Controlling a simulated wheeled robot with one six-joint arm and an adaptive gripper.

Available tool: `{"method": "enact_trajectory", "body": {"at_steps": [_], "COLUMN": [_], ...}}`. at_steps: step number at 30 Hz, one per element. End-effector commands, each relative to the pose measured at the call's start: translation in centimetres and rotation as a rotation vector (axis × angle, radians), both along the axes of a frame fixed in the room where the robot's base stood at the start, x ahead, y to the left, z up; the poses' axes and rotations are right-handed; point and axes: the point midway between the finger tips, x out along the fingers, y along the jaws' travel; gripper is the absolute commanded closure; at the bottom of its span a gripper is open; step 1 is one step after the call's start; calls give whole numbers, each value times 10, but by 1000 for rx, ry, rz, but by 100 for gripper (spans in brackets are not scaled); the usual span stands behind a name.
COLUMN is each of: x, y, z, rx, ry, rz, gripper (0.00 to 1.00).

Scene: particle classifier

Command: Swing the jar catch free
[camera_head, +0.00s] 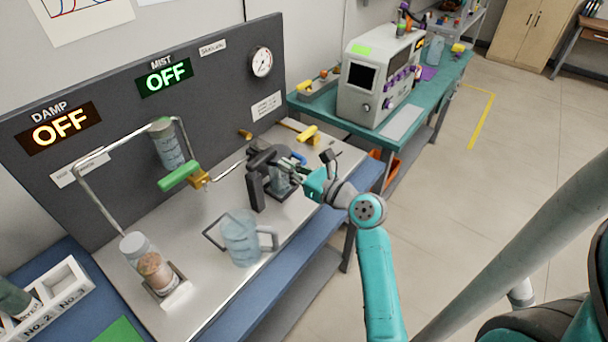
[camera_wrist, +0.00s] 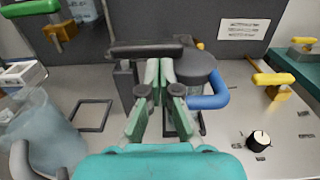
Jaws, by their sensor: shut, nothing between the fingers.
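A jar (camera_head: 283,180) stands in a dark grey holder on the steel bench, partly hidden by its dark lid and my gripper. A dark post (camera_head: 255,190) stands beside it, with a dark bar (camera_wrist: 147,47) across its top. The bar looks like the catch. A blue curved handle (camera_wrist: 208,101) sticks out beside the round dark lid (camera_wrist: 198,68). My gripper (camera_wrist: 159,68) is shut and empty, its fingertips just in front of the bar and left of the lid. I cannot tell whether they touch the bar.
A clear pitcher (camera_head: 240,238) stands in front on the bench, with an empty square frame (camera_wrist: 92,115) near it. Yellow (camera_wrist: 272,80) and green (camera_head: 179,176) valve handles are nearby. A black-and-white knob (camera_wrist: 258,141) is at right. The dark panel (camera_head: 225,100) closes off the back.

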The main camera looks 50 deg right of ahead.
Motion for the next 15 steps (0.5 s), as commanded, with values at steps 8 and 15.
{"method": "enact_trajectory", "body": {"at_steps": [8, 15], "x": [29, 32], "y": [1, 1], "z": [0, 0], "rx": [0, 0], "ry": [0, 0], "rz": [1, 0], "gripper": [100, 100]}}
